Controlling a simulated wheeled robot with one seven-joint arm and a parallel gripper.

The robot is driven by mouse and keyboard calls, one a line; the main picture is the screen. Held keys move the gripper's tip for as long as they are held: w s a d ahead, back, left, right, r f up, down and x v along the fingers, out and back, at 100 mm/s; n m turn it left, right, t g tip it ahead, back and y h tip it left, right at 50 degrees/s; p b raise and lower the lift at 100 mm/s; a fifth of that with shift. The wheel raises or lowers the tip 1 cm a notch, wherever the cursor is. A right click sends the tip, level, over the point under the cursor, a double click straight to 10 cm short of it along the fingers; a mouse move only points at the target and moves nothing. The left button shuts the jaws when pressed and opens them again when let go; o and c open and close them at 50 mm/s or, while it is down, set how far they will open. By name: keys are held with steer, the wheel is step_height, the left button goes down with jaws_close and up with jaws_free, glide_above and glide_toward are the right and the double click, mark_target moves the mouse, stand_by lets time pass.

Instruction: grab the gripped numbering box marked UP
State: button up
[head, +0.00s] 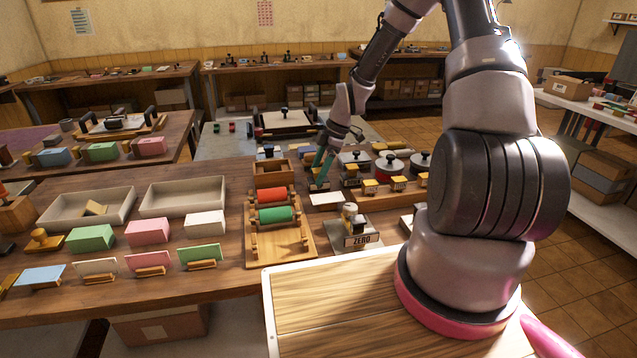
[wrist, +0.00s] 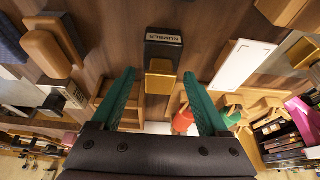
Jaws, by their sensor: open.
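In the wrist view, a dark box labelled NUMBER (wrist: 164,38), its lettering upside down, with a tan block-shaped grip (wrist: 160,76), lies ahead between my fingertips. I cannot read UP on any box. My gripper (wrist: 159,82) has its two teal fingers spread wide, with nothing held between them; whether they touch the grip is unclear. In the head view my gripper (head: 322,168) points down over the row of small stamps behind the white card. The box below it (head: 319,185) is partly hidden by the fingers.
A device marked ZERO (head: 361,241) stands nearer on the table. A wooden rack with red (head: 272,195) and green (head: 275,214) rollers is to the left. Round-handled stamps (head: 389,166) and a row of small yellow-topped stamps (head: 398,183) crowd the right. A white card (head: 326,199) lies close by.

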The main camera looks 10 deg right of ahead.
jaws_close()
